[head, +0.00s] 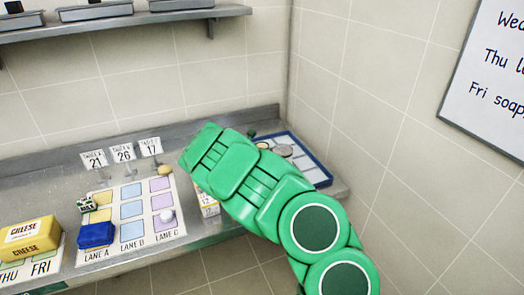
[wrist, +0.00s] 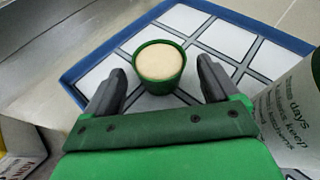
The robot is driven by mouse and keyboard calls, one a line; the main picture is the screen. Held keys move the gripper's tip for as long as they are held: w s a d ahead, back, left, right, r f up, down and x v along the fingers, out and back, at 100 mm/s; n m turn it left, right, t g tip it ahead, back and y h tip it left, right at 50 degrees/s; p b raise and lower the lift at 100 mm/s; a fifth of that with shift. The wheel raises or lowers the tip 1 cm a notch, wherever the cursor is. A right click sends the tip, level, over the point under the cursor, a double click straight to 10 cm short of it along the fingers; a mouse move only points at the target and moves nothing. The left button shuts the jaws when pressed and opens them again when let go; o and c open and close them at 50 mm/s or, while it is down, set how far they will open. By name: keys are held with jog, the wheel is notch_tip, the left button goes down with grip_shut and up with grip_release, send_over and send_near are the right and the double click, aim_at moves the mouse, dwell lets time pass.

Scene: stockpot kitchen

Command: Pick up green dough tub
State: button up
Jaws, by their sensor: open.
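The green dough tub (wrist: 158,66) is a small round green cup filled with pale dough. In the wrist view it stands upright on a white-squared tray with a blue rim (wrist: 72,75). My gripper (wrist: 160,72) is open, with one dark finger on each side of the tub and a visible gap at both sides. I cannot tell how far above the tray the fingertips are. In the head view my green arm reaches over the counter and hides the gripper; I cannot make out the tub there with certainty.
A white printed container (wrist: 290,105) stands close to the right of my gripper. In the head view, the blue-rimmed tray (head: 318,172) sits near the right wall. A lane board (head: 130,250), a blue block (head: 96,235) and a yellow cheese box (head: 30,241) lie left.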

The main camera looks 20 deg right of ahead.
jog(key=shift+x, duration=1.5)
jog(key=shift+r, duration=0.1)
jog(key=shift+c, duration=0.3)
jog(key=c, duration=1)
jog(key=shift+r, duration=0.15)
jog(key=shift+c, duration=0.2)
